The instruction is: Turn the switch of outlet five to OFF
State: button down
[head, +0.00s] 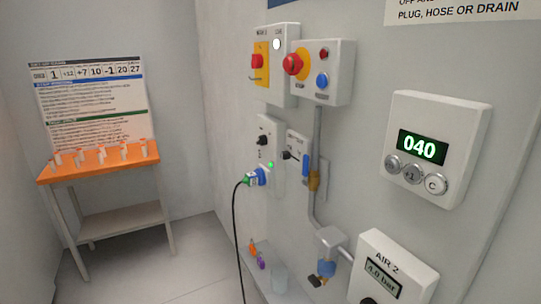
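A pale outlet plate (275,135) is on the wall at the middle of the head view. It has a small black rotary switch (263,140) near its top; its label and the way it points are too small to read. A small green light (270,164) glows beside the plug. A second pale plate (298,141) with a black handle is just right of it; I cannot read which plate is outlet five. My gripper is not in view.
Above are a box with a red switch on yellow (259,62) and a box with a red stop button (295,64). To the right are a counter reading 040 (435,145) and a gauge box (398,265). An orange-topped table (100,165) stands left; floor between is clear.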

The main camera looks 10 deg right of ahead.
aim_at(262, 140)
jog(key=i+u, duration=0.35)
jog(key=i, duration=0.2)
jog(key=i+u, duration=0.3)
jog(key=i, duration=0.25)
